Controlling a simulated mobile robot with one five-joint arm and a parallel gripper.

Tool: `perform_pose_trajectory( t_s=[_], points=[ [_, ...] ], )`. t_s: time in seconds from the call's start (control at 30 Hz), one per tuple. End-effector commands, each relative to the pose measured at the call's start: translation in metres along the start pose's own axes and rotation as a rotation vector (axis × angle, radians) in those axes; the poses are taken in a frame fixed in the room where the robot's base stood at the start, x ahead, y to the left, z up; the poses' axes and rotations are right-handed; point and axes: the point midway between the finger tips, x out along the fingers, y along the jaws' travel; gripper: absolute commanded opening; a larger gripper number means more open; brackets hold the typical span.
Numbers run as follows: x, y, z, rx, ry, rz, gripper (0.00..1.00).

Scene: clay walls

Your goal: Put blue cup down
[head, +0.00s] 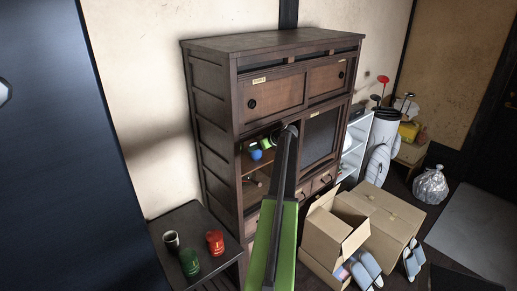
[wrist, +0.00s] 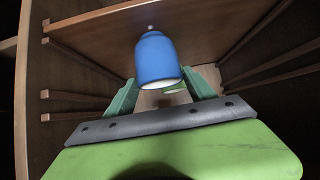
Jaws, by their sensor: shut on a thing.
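The blue cup (head: 256,154) is inside the open compartment of the dark wooden cabinet (head: 212,130), at the end of my arm. In the wrist view the blue cup (wrist: 155,57) sits between the green fingers of my gripper (wrist: 159,78), its pale rim towards the camera. My gripper is shut on it. In the head view my gripper (head: 265,146) is small and partly hidden by my arm. I cannot tell whether the cup touches a shelf.
A wooden board (wrist: 205,28) and side rails surround the cup closely. A low dark table (head: 205,215) at left holds a dark cup (head: 171,242), a green cup (head: 189,263) and a red cup (head: 214,242). Open cardboard boxes (head: 370,218) stand right of my arm.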

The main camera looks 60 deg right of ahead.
Motion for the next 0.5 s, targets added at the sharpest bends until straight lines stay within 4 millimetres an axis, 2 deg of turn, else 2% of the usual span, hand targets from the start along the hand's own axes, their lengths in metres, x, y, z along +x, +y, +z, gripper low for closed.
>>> perform_pose_trajectory(
  t_s=[0.23, 0.27, 0.4, 0.5],
  points=[
    [0.0018, 0.0002, 0.0035, 0.0, 0.0, 0.0, 0.11],
    [0.001, 0.0002, 0.0027, 0.0, 0.0, 0.0, 0.66],
    [0.0004, 0.0004, 0.0023, 0.0, 0.0, 0.0, 0.85],
    [0.0003, 0.0006, 0.0023, 0.0, 0.0, 0.0, 0.85]
  ],
)
